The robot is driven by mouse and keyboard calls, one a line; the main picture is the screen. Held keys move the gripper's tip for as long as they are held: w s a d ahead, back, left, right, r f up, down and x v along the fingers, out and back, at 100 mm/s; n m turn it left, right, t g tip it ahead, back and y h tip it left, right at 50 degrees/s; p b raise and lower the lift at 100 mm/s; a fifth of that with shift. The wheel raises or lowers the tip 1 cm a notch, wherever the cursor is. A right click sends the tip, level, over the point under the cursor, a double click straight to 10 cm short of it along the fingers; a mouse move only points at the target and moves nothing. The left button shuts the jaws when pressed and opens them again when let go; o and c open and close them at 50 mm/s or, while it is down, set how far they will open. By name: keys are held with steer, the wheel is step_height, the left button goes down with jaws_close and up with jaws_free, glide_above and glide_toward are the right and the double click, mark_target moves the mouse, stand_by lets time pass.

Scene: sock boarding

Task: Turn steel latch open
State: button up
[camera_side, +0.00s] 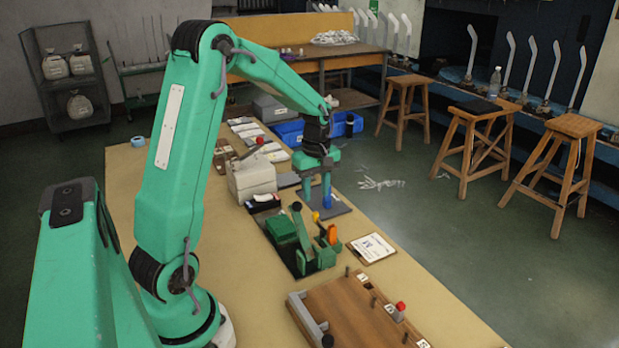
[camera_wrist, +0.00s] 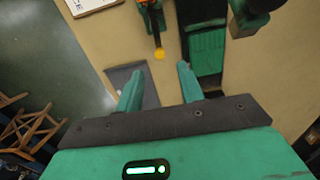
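My gripper (camera_side: 317,203) points down over the far-middle part of the bench in the side view. In the wrist view its two fingers (camera_wrist: 158,76) stand apart with nothing between them. A small yellow knob (camera_wrist: 159,54) lies just beyond the fingertips, at the end of a dark rod with an orange part. The yellow knob (camera_side: 315,216) also shows just below the fingers in the side view, beside a green fixture (camera_side: 320,256) with an orange handle (camera_side: 332,234). I cannot make out for sure which part is the steel latch, or whether it is open.
A green box (camera_side: 281,229) and a beige machine with a red-knobbed lever (camera_side: 250,175) stand left of the gripper. A grey plate (camera_side: 338,208) lies beneath it. A white card (camera_side: 371,248) and a wooden board (camera_side: 355,315) with pegs lie nearer. Stools stand right.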

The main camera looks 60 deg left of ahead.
mark_target(316, 213)
steer(key=shift+f, duration=2.95)
jaws_close()
